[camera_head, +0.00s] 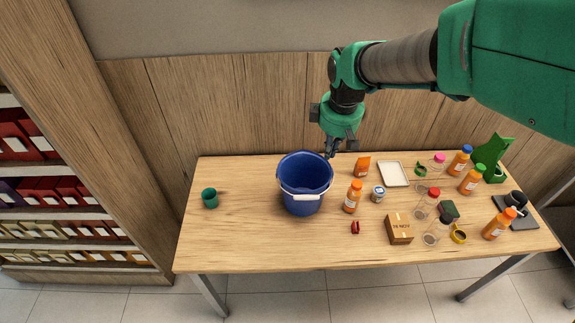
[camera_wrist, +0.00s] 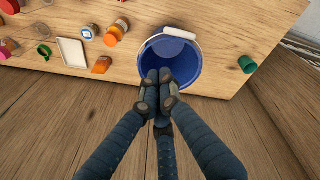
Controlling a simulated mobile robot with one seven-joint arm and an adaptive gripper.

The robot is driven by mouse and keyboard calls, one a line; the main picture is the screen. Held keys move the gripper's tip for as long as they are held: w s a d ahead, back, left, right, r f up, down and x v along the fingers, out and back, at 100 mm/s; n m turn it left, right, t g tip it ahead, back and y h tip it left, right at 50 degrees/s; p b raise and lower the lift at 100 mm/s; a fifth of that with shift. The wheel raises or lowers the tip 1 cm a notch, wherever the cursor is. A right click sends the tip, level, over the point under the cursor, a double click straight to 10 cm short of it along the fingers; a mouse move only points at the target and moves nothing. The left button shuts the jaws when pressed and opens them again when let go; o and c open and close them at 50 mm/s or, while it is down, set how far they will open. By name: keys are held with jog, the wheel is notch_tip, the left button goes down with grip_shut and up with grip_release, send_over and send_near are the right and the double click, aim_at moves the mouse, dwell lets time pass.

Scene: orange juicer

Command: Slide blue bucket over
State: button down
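The blue bucket (camera_head: 304,184) stands upright left of the middle of the wooden table, its white handle grip hanging on the near side. My gripper (camera_head: 331,152) is above the table's back edge, just behind and to the right of the bucket in the head view. In the wrist view the gripper's fingertips (camera_wrist: 160,78) are close together and overlap the rim of the bucket (camera_wrist: 190,62). No object shows between the fingers. I cannot tell whether they touch the bucket.
A green cup (camera_head: 210,198) stands left of the bucket, with bare table (camera_head: 245,225) between them. Right of the bucket are an orange bottle (camera_head: 353,196), a can (camera_head: 378,194), a cardboard box (camera_head: 399,228), a white tray (camera_head: 393,174) and several bottles and jars. A wood-panelled wall (camera_head: 220,110) is behind.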

jog(key=w+a+f+n+g+p, duration=0.1)
jog(key=w+a+f+n, duration=0.2)
jog(key=f, duration=0.6)
jog(key=w+a+f+n+g+p, duration=0.1)
jog(key=w+a+f+n+p, duration=0.1)
jog(key=w+a+f+n, duration=0.2)
jog(key=w+f, duration=0.3)
jog(key=f, duration=0.2)
jog(key=shift+w, duration=0.3)
jog(key=shift+f, duration=0.25)
jog(key=a+f+b, duration=0.2)
jog(key=a+f, duration=0.2)
jog(key=f, duration=0.5)
jog(key=shift+f+b, duration=0.35)
